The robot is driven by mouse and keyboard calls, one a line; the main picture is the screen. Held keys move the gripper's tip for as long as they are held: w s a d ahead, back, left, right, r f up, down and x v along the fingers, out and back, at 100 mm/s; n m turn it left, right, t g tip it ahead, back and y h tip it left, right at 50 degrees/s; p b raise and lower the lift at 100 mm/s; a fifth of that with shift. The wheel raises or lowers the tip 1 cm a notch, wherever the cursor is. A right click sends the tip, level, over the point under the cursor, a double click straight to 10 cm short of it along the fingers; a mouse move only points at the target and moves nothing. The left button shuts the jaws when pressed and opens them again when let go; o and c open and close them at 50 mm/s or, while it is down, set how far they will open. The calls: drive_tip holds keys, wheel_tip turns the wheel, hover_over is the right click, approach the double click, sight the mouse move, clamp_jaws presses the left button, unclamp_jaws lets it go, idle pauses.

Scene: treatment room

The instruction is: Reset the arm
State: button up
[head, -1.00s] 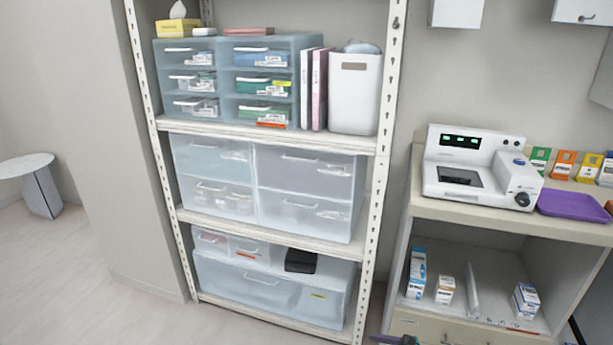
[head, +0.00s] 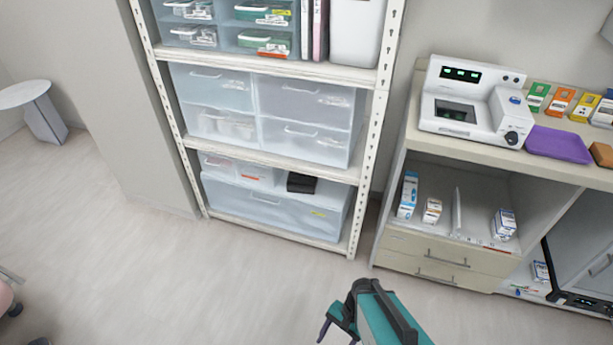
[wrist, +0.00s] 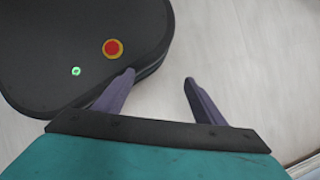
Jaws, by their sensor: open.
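My gripper shows in the wrist view (wrist: 160,80) with its two dark purple fingers spread apart and nothing between them. It points down over the pale floor, beside the dark rounded top of my own base, which bears a red button and a small green light. In the head view my teal arm (head: 385,318) rises from the bottom edge, in front of the shelf and the counter. A dark finger of my gripper (head: 326,328) shows there at the lower left of the arm; the rest of the gripper is hidden or cut off.
A white shelf rack (head: 262,154) with drawer boxes stands at the back. A counter (head: 560,165) at right carries a white device (head: 470,105) and a purple tray (head: 558,145). A round side table (head: 24,93) stands far left. The floor (head: 200,270) before the rack is clear.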

drive_tip(key=s+d+n+g+h, duration=0.1)
drive_tip(key=s+d+n+h, duration=0.2)
drive_tip(key=d+n, duration=0.5)
drive_tip(key=shift+s+d+h, duration=0.2)
drive_tip(key=shift+s+h, duration=0.05)
drive_tip(key=shift+h, duration=0.15)
drive_tip(key=c, duration=0.8)
drive_tip(key=shift+c, duration=0.2)
